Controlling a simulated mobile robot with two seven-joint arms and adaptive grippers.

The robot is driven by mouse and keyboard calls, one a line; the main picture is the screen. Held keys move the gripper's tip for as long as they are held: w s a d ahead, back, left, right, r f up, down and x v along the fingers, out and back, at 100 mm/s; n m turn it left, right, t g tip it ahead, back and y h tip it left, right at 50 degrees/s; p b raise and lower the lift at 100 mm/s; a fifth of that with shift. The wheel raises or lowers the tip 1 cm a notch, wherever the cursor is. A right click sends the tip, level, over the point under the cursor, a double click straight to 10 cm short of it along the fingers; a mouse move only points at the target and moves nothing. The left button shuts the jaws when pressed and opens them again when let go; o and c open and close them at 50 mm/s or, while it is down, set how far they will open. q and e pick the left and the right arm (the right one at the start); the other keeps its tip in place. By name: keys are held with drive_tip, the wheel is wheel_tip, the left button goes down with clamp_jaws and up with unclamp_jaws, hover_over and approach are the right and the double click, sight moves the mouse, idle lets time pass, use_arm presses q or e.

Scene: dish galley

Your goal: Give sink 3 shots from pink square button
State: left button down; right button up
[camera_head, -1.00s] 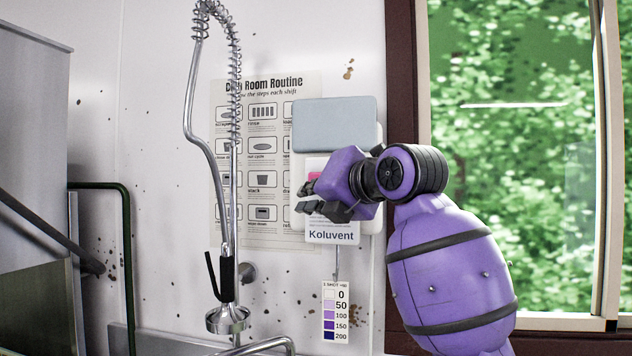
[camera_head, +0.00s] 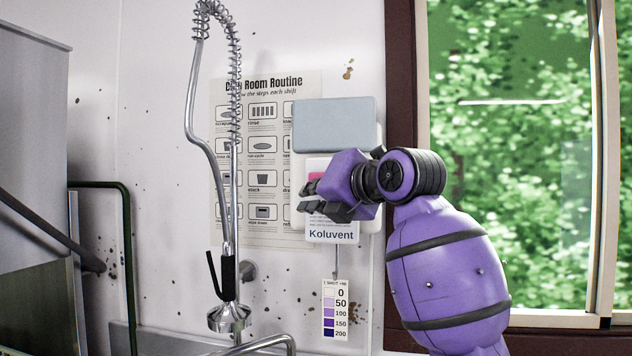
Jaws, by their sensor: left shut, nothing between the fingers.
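The dispenser (camera_head: 334,127) hangs on the white wall, with a blue-grey upper part and a white lower front labelled Koluvent. A patch of pink (camera_head: 316,176) shows on its front just above my fingers; the rest of it is hidden behind my gripper. My left gripper (camera_head: 306,197) is shut and empty in front of the dispenser's lower face, fingers pointing left. I cannot tell whether it touches the dispenser. Only the sink's back rim (camera_head: 178,341) shows at the bottom. My right gripper is not in view.
A spray hose with a metal head (camera_head: 229,318) hangs left of the dispenser. A dosing colour chart (camera_head: 336,310) hangs below it. A routine poster (camera_head: 258,225) is on the wall behind. A window (camera_head: 520,150) is at right, a green pipe (camera_head: 128,250) at left.

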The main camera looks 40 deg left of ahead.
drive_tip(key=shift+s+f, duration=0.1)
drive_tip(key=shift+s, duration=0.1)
use_arm(q)
drive_tip(key=shift+w, duration=0.1)
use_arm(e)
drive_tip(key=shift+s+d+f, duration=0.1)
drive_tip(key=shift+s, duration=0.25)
